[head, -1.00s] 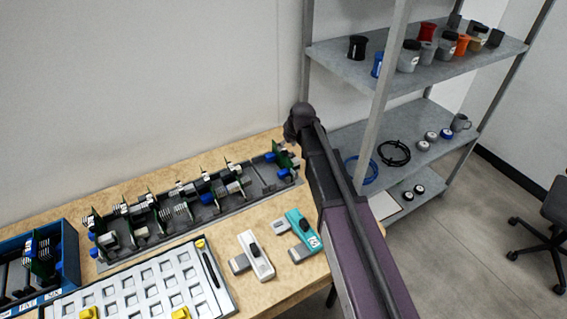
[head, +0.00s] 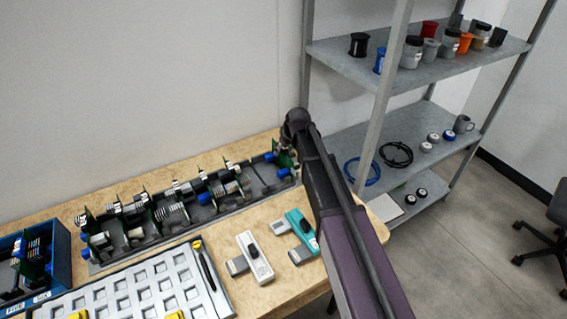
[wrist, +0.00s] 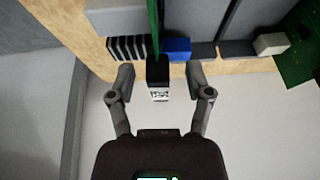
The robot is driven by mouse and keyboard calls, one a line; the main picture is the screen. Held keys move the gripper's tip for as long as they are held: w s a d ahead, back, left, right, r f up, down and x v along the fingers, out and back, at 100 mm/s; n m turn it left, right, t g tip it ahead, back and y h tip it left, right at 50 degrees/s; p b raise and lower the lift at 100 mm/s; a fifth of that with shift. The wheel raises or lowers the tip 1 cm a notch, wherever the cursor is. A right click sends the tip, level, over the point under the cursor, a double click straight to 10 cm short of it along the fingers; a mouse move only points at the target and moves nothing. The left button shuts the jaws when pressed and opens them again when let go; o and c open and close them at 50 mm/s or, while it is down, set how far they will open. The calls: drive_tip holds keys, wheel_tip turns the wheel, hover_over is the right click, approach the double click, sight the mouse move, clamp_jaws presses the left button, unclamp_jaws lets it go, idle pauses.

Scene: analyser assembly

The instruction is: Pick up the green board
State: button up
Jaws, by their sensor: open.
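In the wrist view, a green board (wrist: 154,28) stands edge-on as a thin upright strip. At its near end is a black block with a white printed label (wrist: 158,80). A blue connector (wrist: 178,49) is on its right and a black finned part on its left. My gripper (wrist: 159,84) is open, with one finger either side of the labelled block and visible gaps between. In the head view, a green board (head: 284,158) shows at the right end of the grey rail (head: 262,194), beside my arm. My fingers are hidden there.
Several other green boards stand along the rail to the left. A white handheld tool (head: 254,257) and a teal one (head: 301,231) lie in front. A white tray (head: 150,288) and blue bin (head: 58,262) are at left. A metal shelf (head: 450,65) stands right.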

idle(0.3)
clamp_jaws()
drive_tip(key=shift+r, duration=0.1)
wheel_tip(320, 180, up, 10)
drive_tip(key=p, duration=1)
idle(1.0)
drive_tip(key=shift+r+p, duration=2.05)
drive_tip(key=shift+p, duration=0.1)
